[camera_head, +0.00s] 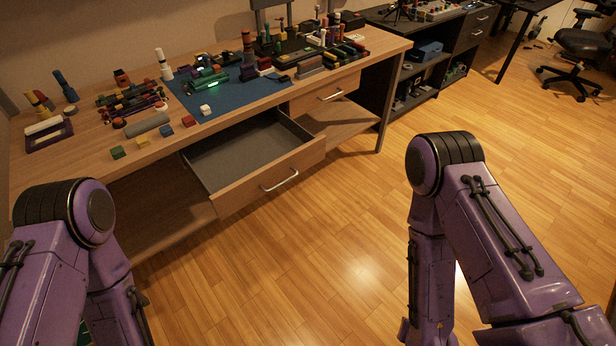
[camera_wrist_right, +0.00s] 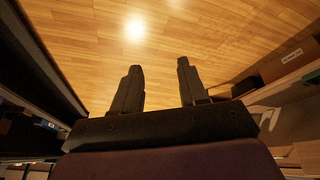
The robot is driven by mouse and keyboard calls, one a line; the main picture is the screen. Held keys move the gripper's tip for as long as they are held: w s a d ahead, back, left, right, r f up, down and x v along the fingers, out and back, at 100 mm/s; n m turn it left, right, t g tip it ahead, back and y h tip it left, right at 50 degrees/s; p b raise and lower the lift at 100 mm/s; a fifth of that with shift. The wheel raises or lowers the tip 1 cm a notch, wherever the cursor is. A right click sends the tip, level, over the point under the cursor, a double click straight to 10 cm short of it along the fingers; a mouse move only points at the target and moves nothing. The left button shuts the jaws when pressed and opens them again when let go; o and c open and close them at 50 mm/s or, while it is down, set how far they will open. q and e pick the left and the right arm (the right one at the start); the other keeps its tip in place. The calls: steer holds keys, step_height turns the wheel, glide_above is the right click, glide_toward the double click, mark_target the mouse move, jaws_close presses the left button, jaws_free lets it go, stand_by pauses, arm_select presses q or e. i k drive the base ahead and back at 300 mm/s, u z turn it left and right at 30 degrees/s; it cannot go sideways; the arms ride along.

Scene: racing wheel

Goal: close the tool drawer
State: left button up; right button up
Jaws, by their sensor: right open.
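The tool drawer (camera_head: 272,178) is pulled well out of the wooden workbench and looks empty inside. Its wooden front carries a silver bar handle (camera_head: 280,180) and faces the open floor. My right gripper (camera_wrist_right: 158,66) shows in the right wrist view with its two dark fingers apart, nothing between them, over the wooden floor. In the head view the right arm is in front and to the right of the drawer, with its gripper out of the picture. My left arm is at the lower left, and its gripper is not visible.
The workbench top (camera_head: 150,150) holds a blue mat (camera_head: 225,92), colored blocks and tools. A second drawer (camera_head: 325,93) beside the open one is shut. A dark shelf unit (camera_head: 435,75) and an office chair (camera_head: 580,50) stand farther back. The floor (camera_head: 340,230) before the drawer is clear.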

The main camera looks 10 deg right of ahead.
mark_target(237, 164)
steer(key=z, duration=0.05)
steer(key=i, duration=1)
steer(key=z, duration=0.45)
steer(key=k, duration=0.65)
steer(key=u, duration=0.25)
steer(key=i, duration=0.5)
